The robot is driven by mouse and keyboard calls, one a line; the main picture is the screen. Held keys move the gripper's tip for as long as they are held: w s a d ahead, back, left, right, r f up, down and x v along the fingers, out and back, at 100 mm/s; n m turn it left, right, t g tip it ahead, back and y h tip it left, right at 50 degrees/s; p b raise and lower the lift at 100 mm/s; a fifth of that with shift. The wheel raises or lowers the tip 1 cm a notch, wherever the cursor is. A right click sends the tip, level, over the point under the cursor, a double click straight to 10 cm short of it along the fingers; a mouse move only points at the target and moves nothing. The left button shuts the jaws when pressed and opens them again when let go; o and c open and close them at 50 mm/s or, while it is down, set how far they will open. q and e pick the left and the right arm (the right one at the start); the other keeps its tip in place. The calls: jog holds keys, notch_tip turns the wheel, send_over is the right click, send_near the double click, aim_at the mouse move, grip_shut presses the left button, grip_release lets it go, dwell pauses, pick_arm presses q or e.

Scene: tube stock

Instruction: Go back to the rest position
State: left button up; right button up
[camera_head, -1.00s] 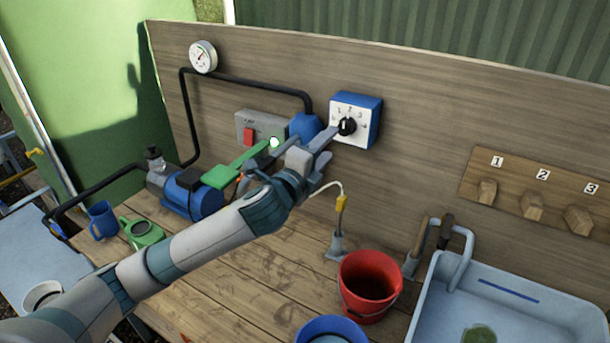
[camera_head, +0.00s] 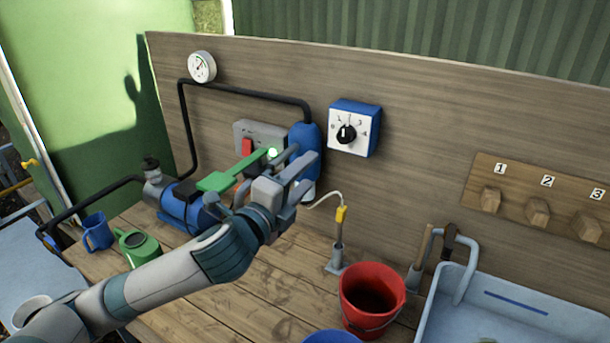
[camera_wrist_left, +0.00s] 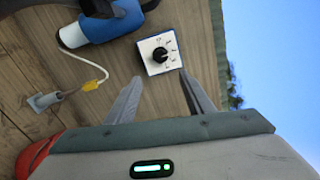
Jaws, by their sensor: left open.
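My left gripper (camera_head: 311,171) is open and empty in front of the wooden back panel, in front of the lower part of a blue cylinder (camera_head: 304,142). The blue dial box (camera_head: 354,129) with a white face and black knob is on the panel, up and right of the gripper and apart from it. In the left wrist view the two fingers (camera_wrist_left: 160,98) stand wide apart with nothing between them, and the dial box (camera_wrist_left: 159,53) shows beyond them. My right gripper is not in view.
A blue mug (camera_head: 97,232) and a green can (camera_head: 138,249) are at left. A red bucket (camera_head: 371,299) and a light-blue sink (camera_head: 450,285) are at right. The panel carries a gauge (camera_head: 202,66) and numbered pegs.

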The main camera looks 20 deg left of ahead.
pick_arm(q)
jog(key=s+f+n+g+y, duration=0.15)
jog(key=s+f+n, duration=0.25)
jog(key=f, duration=0.4)
jog(key=s+a+f+n+g, duration=0.1)
jog(key=s+f+n+g, duration=0.25)
jog(key=f, duration=0.55)
jog(key=s+f+n+g+y, duration=0.1)
jog(key=s+f+n+g, duration=0.1)
jog(key=s+f+n, duration=0.45)
jog(key=s+a+f+n+g, duration=0.1)
jog(key=s+f+n+g, duration=0.25)
jog(key=s+f, duration=0.65)
jog(key=s+a+f+n+g, duration=0.1)
jog(key=s+f+n+g, duration=0.25)
jog(key=s+f, duration=0.65)
jog(key=s+f+m+g+b, duration=0.1)
jog(key=s+f+b, duration=0.1)
jog(key=f, duration=1.3)
jog(key=s+f+b, duration=0.2)
jog(key=f, duration=1.3)
jog(key=s+a+f+g+b, duration=0.1)
jog(key=s+a+f+b, duration=0.1)
jog(key=s+f, duration=1.5)
notch_tip(320, 180, down, 4)
jog(key=shift+s+a+r+g+y+b, duration=0.25)
jog(key=shift+s+a+g+y+b, duration=0.15)
jog(key=shift+b, duration=0.25)
